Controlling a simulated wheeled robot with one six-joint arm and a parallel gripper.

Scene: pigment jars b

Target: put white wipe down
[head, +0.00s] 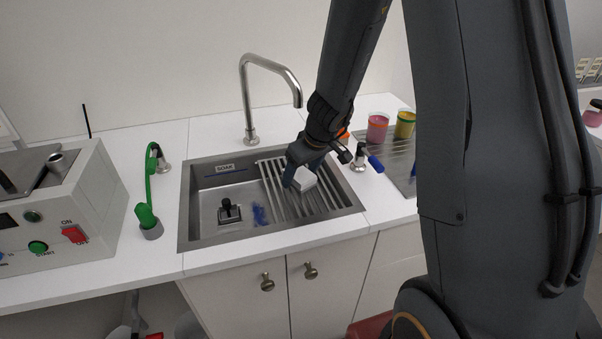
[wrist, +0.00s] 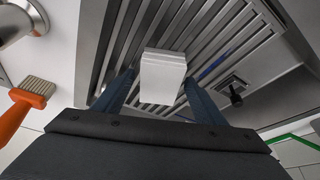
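The white wipe (head: 304,180) is a small pale block between the fingers of my gripper (head: 298,176). In the wrist view, the white wipe (wrist: 162,76) sits between the two dark blue fingertips of my gripper (wrist: 161,84), with one finger against each side. It is over the slatted metal rack (head: 325,196) on the right side of the sink. The rack's slats (wrist: 215,45) show behind the wipe in the wrist view. I cannot tell how high the wipe is above the slats.
The sink (head: 205,222) has a "SOAK" label, a dark-handled tool (head: 229,212) and a blue item (head: 260,216) inside. A tall faucet (head: 249,100) stands behind it. Right are jars (head: 377,128) and a blue-handled tool (head: 375,163). An orange brush (wrist: 25,100) lies beside the sink.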

